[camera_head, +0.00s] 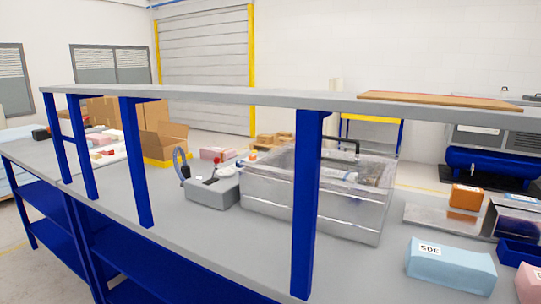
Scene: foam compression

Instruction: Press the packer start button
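Neither of my grippers shows in the head view. A small grey device (213,191) sits on the workbench left of centre, with small red parts on top. Next to it stands a clear, plastic-wrapped box (270,196) with a black handle-like piece at its top. I cannot tell which part is the packer start button. A blue upright post hides part of the clear box.
The grey workbench (200,250) has blue posts (304,215) and a raised shelf (240,97) across the view. A light blue block (450,266) and an orange box (466,197) lie at right. Cardboard boxes (162,140) stand behind.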

